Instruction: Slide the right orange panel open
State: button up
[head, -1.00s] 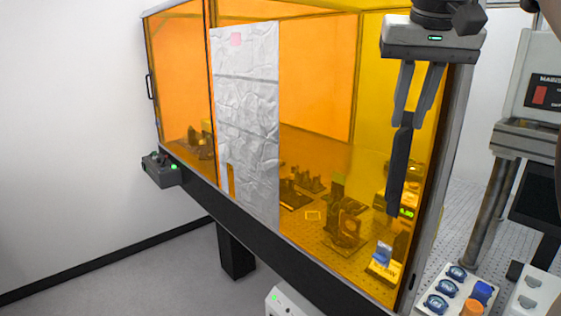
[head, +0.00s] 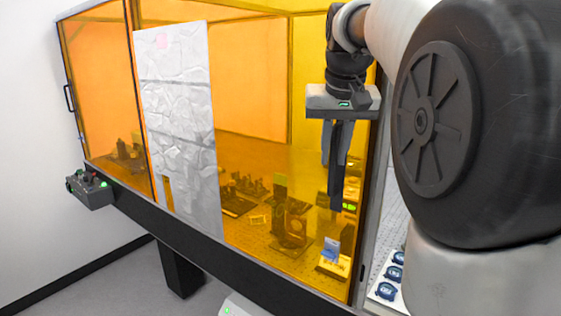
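The right orange panel (head: 242,165) is a large see-through amber sheet on the front of the enclosure, and it looks closed. A dark upright bar handle (head: 336,192) stands near its right edge. My gripper (head: 336,160) points down over the upper part of this handle. One grey finger shows left of the bar and part of the other shows close to its right side. The fingers overlap the bar in the picture, and I cannot tell whether they touch or clamp it. My arm covers the area to the right of the enclosure.
A crinkled silvery sheet (head: 180,130) hangs across the panel's left part. A control box (head: 88,188) with a green light juts out at the left. Optics (head: 290,222) stand inside behind the panel. A tray of blue-rimmed goggles (head: 385,290) shows at lower right.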

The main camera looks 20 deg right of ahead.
jog(key=shift+x, duration=1.3)
grip_shut()
jog(key=shift+w+a+r, duration=0.1)
jog(key=shift+w, duration=0.05)
